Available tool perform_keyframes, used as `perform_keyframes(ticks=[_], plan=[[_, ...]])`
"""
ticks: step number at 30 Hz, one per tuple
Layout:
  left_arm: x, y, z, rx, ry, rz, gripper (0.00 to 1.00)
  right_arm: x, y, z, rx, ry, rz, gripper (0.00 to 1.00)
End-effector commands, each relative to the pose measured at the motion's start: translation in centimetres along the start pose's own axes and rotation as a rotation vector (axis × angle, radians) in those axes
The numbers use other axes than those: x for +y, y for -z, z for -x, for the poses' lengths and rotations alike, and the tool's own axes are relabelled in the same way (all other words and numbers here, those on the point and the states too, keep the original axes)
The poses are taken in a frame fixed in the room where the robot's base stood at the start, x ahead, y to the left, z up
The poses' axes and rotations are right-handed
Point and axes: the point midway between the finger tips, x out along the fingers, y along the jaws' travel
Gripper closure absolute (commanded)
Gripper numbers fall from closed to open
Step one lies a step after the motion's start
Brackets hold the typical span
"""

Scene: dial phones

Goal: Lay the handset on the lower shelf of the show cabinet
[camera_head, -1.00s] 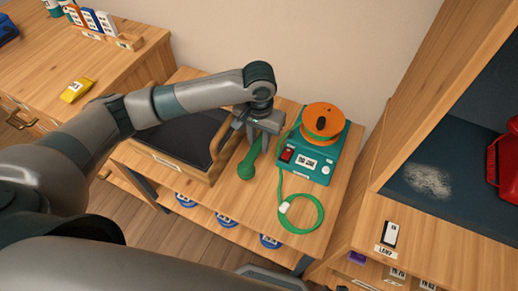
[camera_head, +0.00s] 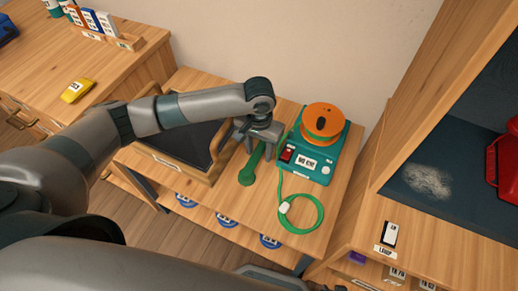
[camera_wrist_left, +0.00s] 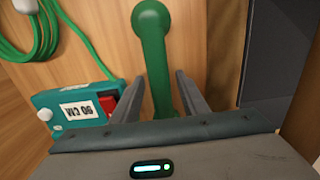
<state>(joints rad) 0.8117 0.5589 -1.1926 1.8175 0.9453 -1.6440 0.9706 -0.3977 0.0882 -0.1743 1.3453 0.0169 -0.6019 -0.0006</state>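The green handset (camera_head: 247,170) lies on the wooden table beside the teal phone base, its near round end free and its far part hidden under my left gripper (camera_head: 260,152). In the left wrist view, the handset (camera_wrist_left: 153,50) runs between the two fingers of the left gripper (camera_wrist_left: 160,78), with a gap on each side. The gripper is open and straddles the handset. The show cabinet (camera_head: 405,95) stands at the right. A dark shelf (camera_head: 400,190) in it shows; I cannot tell whether this is the lower one. My right gripper is not in view.
A dark tray (camera_head: 175,140) lies left of the handset. The cabinet shelf holds a pale dusty patch (camera_head: 428,180) and a red object (camera_head: 495,175).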

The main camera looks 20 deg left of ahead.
Motion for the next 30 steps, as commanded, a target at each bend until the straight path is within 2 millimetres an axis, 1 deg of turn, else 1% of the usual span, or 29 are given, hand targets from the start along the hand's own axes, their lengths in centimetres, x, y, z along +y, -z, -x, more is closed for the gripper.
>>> perform_keyframes(ticks=[13, 17, 20, 30], plan=[[0.0, 0.1, 0.2, 0.001, 0.0, 0.001, 0.58, 0.0, -0.3, -0.3, -0.01, 0.0, 0.0, 0.74], [0.0, 0.1, 1.5, 0.001, 0.0, 0.001, 0.58, 0.0, -0.2, -0.1, -0.009, 0.0, 0.0, 0.74], [0.0, 0.1, 2.8, 0.002, 0.0, 0.0, 0.58, 0.1, -0.1, -0.1, -0.007, -0.001, 0.0, 0.74], [0.0, 0.1, 8.8, 0.003, -0.001, -0.001, 0.58, 0.2, 0.0, 0.0, 0.002, -0.003, 0.001, 0.74]])
